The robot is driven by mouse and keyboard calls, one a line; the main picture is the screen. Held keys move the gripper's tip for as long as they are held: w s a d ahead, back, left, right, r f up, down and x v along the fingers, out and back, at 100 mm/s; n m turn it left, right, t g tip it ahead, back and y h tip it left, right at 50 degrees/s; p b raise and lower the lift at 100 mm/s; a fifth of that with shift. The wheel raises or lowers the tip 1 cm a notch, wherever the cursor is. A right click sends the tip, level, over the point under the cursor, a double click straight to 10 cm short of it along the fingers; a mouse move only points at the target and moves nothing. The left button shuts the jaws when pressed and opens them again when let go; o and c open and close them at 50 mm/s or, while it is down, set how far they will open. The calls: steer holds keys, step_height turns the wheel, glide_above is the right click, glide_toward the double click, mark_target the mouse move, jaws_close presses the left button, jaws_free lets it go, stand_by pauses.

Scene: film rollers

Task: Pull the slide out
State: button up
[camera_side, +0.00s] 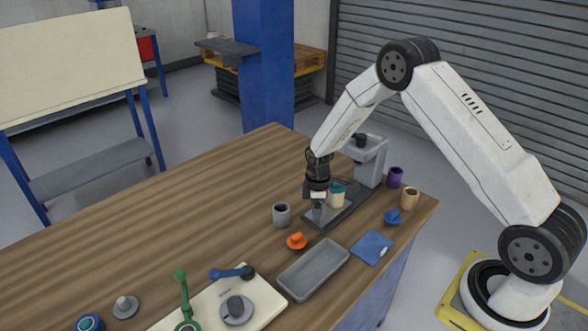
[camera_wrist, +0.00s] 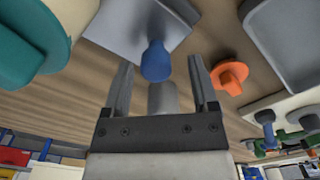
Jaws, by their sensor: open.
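A flat grey plate (camera_wrist: 130,25) with a blue knob (camera_wrist: 155,60) on it shows at the top of the wrist view. It looks like the slide at the foot of the grey stand (camera_side: 368,160). My gripper (camera_side: 317,196) points down over the near left end of the stand's dark base (camera_side: 345,208). In the wrist view my gripper (camera_wrist: 161,75) is open, and the blue knob appears between its two fingers, with space on both sides. I cannot tell how deep the knob sits between them. A cream roller with a teal top (camera_side: 337,194) stands close behind my gripper.
A grey cup (camera_side: 282,215) and an orange knob (camera_side: 297,241) stand left and in front of the base. The wooden table (camera_side: 190,205) is clear at back left.

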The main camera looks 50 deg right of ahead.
steer(key=shift+r, duration=3.85)
steer(key=shift+r, duration=0.1)
steer(key=shift+s+a+r, duration=0.15)
steer(key=shift+s+a, duration=0.05)
steer(key=s+a+r+m+t, duration=0.1)
steer(key=s+a+r+m, duration=0.3)
steer(key=s, duration=0.5)
steer(key=s+a+r+m+t, duration=0.1)
steer(key=s+a+r+m, duration=0.3)
steer(key=s, duration=0.5)
steer(key=shift+s+a+r+m+t, duration=0.2)
steer(key=shift+s+a+m+t, duration=0.1)
steer(key=shift+m, duration=0.2)
steer(key=shift+w, duration=0.1)
